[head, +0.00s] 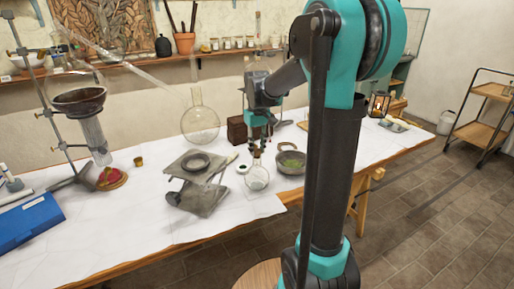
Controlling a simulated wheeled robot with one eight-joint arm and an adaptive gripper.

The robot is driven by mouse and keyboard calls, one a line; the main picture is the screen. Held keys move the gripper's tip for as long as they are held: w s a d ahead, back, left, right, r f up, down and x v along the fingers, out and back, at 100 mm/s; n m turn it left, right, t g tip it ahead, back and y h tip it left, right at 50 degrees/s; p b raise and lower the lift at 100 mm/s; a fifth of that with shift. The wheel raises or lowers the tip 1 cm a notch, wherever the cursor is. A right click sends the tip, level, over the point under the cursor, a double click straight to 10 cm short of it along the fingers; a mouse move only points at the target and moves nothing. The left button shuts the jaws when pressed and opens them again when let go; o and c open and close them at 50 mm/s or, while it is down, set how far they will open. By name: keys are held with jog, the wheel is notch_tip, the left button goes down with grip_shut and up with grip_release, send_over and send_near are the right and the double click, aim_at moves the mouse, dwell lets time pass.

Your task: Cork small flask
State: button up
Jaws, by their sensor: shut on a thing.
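The small flask (258,179) is clear round glass with a narrow neck. It stands upright near the front edge of the white-covered table, left of my arm's column. My gripper (258,145) points down directly above the flask's neck. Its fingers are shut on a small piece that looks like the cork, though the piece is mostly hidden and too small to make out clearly. The fingertips are very close to the flask's mouth; I cannot tell whether the cork touches it or sits in it.
A metal lab jack (203,196) with a dark ring stands left of the flask. A grey bowl (290,162) is close on its right. A large round flask (200,124) and a brown box (237,130) stand behind. A small brown piece (139,161) lies further left.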

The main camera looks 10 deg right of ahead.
aim_at(257, 150)
dwell(0.3)
jog(key=o, duration=1.5)
jog(key=shift+r, duration=3.5)
jog(key=s+d+f+m+t, duration=0.1)
jog(key=s+f, duration=0.5)
jog(key=s, duration=0.1)
jog(key=s+d+f+m+t, duration=0.1)
jog(key=s+f, duration=0.6)
jog(key=s+d+f+m+t, duration=0.1)
jog(key=s+d+f+t, duration=0.1)
jog(key=s+f, duration=0.4)
jog(key=shift+s+f+m, duration=0.2)
jog(key=shift+s+m, duration=0.1)
jog(key=shift+s, duration=0.7)
